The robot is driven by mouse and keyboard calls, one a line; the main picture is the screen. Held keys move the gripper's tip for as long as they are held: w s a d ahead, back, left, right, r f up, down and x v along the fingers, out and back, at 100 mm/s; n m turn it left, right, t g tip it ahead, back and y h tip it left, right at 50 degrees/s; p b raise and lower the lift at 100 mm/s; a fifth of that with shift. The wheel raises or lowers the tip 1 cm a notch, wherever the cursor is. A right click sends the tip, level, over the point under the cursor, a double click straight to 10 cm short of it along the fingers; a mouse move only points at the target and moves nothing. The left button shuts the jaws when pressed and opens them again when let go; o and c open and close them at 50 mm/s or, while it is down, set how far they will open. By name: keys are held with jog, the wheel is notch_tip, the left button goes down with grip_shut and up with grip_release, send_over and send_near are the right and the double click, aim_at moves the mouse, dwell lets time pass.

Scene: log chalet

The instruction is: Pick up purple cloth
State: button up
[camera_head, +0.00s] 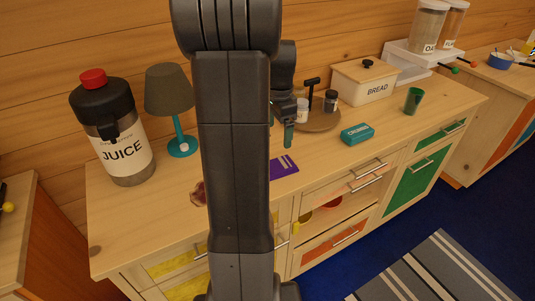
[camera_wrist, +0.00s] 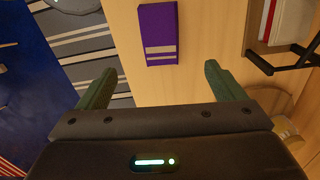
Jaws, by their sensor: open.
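The purple cloth (camera_head: 284,167) lies flat on the wooden counter, partly hidden behind my arm in the head view. In the wrist view the purple cloth (camera_wrist: 158,30) is a folded rectangle with two pale stripes near one end. My gripper (camera_wrist: 158,80) is open and empty, with its two green fingers spread wide. The cloth lies beyond the fingertips, between their lines, and is not touched. In the head view my gripper (camera_head: 288,135) hangs above the counter, just behind the cloth.
A juice dispenser (camera_head: 110,130) and lamp (camera_head: 170,105) stand at left. Behind the gripper is a round wooden tray (camera_head: 318,122) with jars. A teal box (camera_head: 357,134), bread box (camera_head: 365,82) and green cup (camera_head: 413,101) stand at right. The counter before the teal box is clear.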

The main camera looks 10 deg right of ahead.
send_over(278, 164)
notch_tip(278, 164, down, 9)
jog(key=shift+w+a+r, duration=0.1)
jog(key=shift+r, duration=0.05)
notch_tip(278, 164, down, 5)
jog(key=shift+f+p, duration=0.1)
jog(key=shift+p, duration=0.4)
jog(key=c, duration=1)
